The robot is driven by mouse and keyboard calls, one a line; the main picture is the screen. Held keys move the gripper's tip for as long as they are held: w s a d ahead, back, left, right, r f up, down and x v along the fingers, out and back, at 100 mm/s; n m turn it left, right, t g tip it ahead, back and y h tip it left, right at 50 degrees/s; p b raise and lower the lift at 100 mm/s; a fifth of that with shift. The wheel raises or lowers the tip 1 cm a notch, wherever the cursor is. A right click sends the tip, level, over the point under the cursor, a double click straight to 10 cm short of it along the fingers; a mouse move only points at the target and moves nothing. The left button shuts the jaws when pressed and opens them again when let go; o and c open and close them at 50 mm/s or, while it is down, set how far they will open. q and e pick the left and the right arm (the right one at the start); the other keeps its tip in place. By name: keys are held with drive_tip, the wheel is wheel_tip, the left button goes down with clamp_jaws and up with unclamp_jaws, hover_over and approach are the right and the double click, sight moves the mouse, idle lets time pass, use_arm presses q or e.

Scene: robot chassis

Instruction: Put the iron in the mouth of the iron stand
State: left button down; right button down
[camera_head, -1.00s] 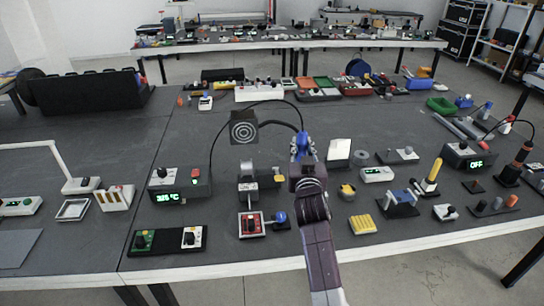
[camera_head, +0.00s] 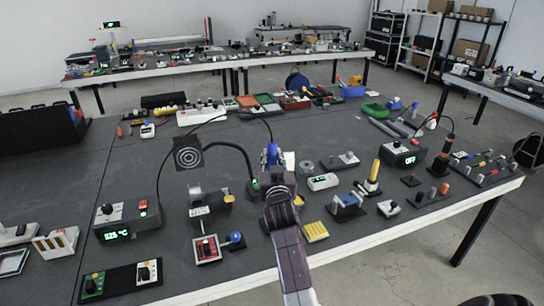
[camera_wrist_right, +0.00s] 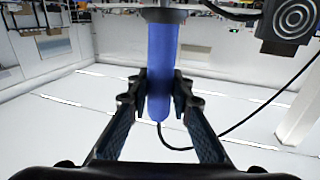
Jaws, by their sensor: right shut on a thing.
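The iron has a blue handle (camera_head: 271,154) and is held by my right gripper (camera_head: 272,166) above the table. In the right wrist view the blue handle (camera_wrist_right: 161,75) stands between the two fingers of the right gripper (camera_wrist_right: 160,105), with a dark collar at its top and a thin cord leaving its lower end. Its tip is not visible. The iron stand, seemingly the black base with a silver holder (camera_head: 208,204), is left of and nearer than the gripper, apart from the iron. My left gripper is not in view.
A station (camera_head: 125,225) with a lit green display stands left of the stand. A square plate with white rings (camera_head: 188,155) and a black hose rises behind it. Another station (camera_head: 403,154) reads OFF at right.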

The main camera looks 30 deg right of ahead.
drive_tip(key=shift+f+b, duration=1.85)
drive_tip(key=shift+f, duration=0.65)
drive_tip(key=shift+p, duration=0.3)
drive_tip(key=shift+f+b, duration=3.35)
drive_tip(key=shift+f, duration=0.8)
drive_tip(key=c, duration=1.7)
unclamp_jaws()
drive_tip(key=shift+o, duration=0.2)
wheel_tip(320, 180, up, 10)
drive_tip(key=shift+r, duration=0.1)
